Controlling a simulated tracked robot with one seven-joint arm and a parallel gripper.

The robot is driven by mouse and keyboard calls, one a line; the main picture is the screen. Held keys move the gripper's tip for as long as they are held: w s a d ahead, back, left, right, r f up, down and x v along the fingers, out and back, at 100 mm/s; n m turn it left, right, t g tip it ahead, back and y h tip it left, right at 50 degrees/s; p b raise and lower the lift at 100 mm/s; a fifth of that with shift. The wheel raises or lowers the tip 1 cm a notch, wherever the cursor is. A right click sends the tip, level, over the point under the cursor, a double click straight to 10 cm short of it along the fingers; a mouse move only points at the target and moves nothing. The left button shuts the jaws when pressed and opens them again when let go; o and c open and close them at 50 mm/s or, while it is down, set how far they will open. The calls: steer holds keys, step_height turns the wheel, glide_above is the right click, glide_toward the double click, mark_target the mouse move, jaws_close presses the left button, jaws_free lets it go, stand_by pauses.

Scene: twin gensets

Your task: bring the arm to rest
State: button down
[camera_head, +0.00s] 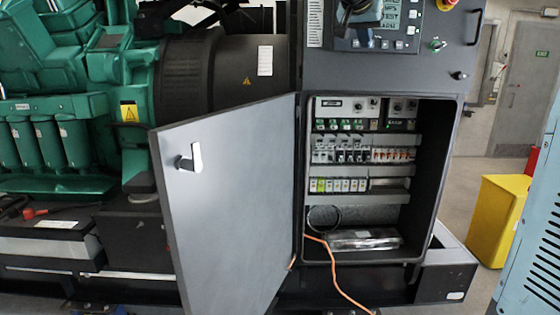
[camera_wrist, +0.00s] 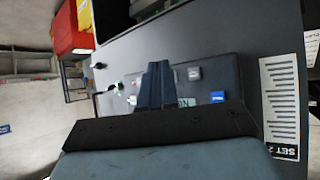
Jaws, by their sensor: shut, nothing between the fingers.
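My gripper (camera_wrist: 158,70) shows in the wrist view with its two dark fingers together and nothing between them. The fingers point at the control panel (camera_wrist: 205,70), which has small buttons and a blue key. In the head view, a dark part that looks like my gripper (camera_head: 358,12) hangs at the top edge in front of the control panel (camera_head: 405,22). It hides part of the panel's left side. I cannot tell whether the fingers touch the panel.
Below the panel, an electrical cabinet (camera_head: 412,190) stands open, its grey door (camera_head: 228,215) swung out left. An orange cable (camera_head: 335,265) hangs from it. A green engine (camera_head: 60,60) is at left, a yellow bin (camera_head: 497,220) and light-blue housing (camera_head: 535,245) at right.

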stand_by(0.3)
steer(key=s+d+f+n+g+y, duration=0.1)
steer(key=s+f+n+g+y, duration=0.2)
steer(key=s+f, duration=2.7)
steer(key=s+n+y, duration=0.2)
steer(key=s+n, duration=0.1)
steer(key=shift+s+d+f+g+y, duration=0.3)
steer(key=shift+s+d+f, duration=0.05)
steer(key=shift+s+d, duration=0.05)
